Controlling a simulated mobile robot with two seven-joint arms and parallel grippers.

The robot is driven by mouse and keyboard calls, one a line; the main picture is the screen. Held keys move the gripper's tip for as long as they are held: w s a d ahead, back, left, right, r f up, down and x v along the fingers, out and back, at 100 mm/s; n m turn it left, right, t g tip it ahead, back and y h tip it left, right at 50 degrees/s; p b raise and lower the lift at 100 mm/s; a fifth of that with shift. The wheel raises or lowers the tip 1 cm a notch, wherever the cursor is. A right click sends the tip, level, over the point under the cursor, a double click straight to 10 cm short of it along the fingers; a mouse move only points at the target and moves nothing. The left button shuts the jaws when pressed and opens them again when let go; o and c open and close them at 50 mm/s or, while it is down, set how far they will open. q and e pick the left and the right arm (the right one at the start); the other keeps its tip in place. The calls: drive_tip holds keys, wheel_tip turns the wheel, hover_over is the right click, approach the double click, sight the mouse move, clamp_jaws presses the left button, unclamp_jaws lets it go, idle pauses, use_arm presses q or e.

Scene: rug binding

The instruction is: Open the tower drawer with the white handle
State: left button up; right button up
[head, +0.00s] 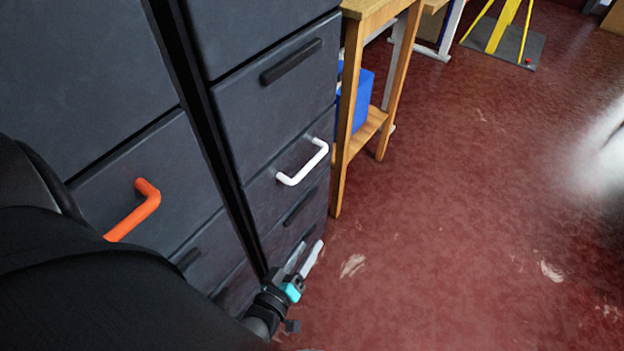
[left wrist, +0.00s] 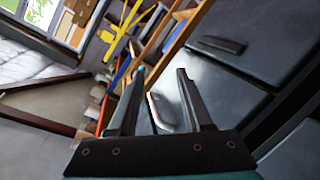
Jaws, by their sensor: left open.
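The white handle (head: 303,162) is on a dark grey drawer front (head: 260,205) in the right-hand tower in the head view. That drawer looks closed, flush with its neighbours. My left gripper (head: 308,257) is below the white handle, near the lower drawers, open and empty. My right gripper is not in view.
An orange handle (head: 134,210) is on the left tower. Black handles (head: 291,61) are on other drawers. A wooden table (head: 350,100) with a blue bin (head: 362,100) stands just right of the tower. The red floor (head: 450,200) in front is clear.

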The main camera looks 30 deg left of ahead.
use_arm(q)
drive_tip(key=w+a+r+n+t+y+b, duration=0.1)
drive_tip(key=a+r+n+t+y+b, duration=0.3)
drive_tip(key=r+n+b, duration=0.1)
drive_tip(key=b, duration=0.2)
approach(311, 162)
drive_tip(key=w, duration=0.3)
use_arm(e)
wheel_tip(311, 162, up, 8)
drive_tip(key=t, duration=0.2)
use_arm(q)
drive_tip(key=shift+n, duration=0.3)
drive_tip(key=shift+a+b+x, duration=0.2)
drive_tip(key=shift+b+x, duration=0.2)
drive_tip(key=shift+x, duration=1.35)
drive_tip(key=shift+a+b+x, duration=0.15)
drive_tip(key=shift+b+x, duration=0.25)
drive_tip(key=shift+x, duration=1.4)
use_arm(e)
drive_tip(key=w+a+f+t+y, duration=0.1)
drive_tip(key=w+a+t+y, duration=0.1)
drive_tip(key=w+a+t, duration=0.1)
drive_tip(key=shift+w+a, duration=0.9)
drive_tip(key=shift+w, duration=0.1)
use_arm(q)
drive_tip(key=shift+s+f, duration=0.1)
drive_tip(key=shift+f, duration=0.05)
clamp_jaws()
